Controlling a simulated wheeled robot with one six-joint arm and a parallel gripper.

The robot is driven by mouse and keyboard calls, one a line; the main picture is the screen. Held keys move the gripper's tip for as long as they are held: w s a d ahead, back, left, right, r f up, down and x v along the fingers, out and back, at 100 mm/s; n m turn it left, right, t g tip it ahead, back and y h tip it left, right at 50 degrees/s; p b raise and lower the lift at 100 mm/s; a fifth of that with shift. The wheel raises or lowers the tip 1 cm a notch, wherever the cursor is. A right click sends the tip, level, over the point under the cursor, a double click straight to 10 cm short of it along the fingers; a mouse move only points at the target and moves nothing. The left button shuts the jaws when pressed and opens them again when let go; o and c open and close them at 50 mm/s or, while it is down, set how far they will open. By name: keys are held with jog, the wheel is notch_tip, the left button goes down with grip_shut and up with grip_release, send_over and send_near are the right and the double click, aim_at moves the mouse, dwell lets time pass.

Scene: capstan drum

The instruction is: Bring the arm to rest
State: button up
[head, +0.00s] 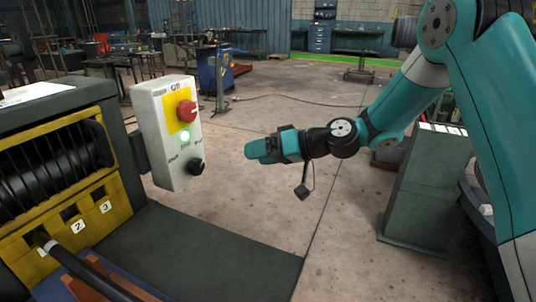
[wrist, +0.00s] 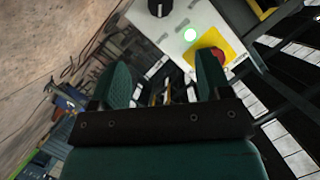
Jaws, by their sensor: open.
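My teal arm reaches in from the right in the head view. My gripper (head: 262,148) hangs in free air to the right of the grey control box (head: 153,125), with a gap between them. In the wrist view my gripper (wrist: 163,75) shows two teal fingers spread apart with nothing held between them. The lamp (wrist: 190,34) and red button (wrist: 211,60) also show in the wrist view, beyond the fingers.
The capstan drum (head: 45,165) is at the left, above a yellow panel (head: 95,222) with numbered slots; a dark bar (head: 85,270) runs out at slot 1. A grey stand (head: 422,190) is below my arm. The floor (head: 290,225) under my gripper is clear.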

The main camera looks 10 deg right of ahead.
jog(key=shift+v, duration=0.9)
jog(key=s+a+r+n+g+h+p, duration=0.1)
jog(key=s+a+r+g+h+p, duration=0.15)
jog(key=s+r, duration=0.35)
jog(key=s+a+r+n+g+h+p, duration=0.15)
jog(key=s+r+p, duration=0.25)
jog(key=s, duration=0.4)
jog(key=s+d+r+g+h+p, duration=0.1)
jog(key=s+d+r+h+p, duration=0.1)
jog(key=s, duration=0.6)
jog(key=s+d+r+h+p, duration=0.2)
jog(key=s+d+h, duration=0.1)
jog(key=s, duration=0.5)
jog(key=shift+d+r+m+g, duration=0.2)
jog(key=shift+d+m+g, duration=0.15)
jog(key=shift+g, duration=0.05)
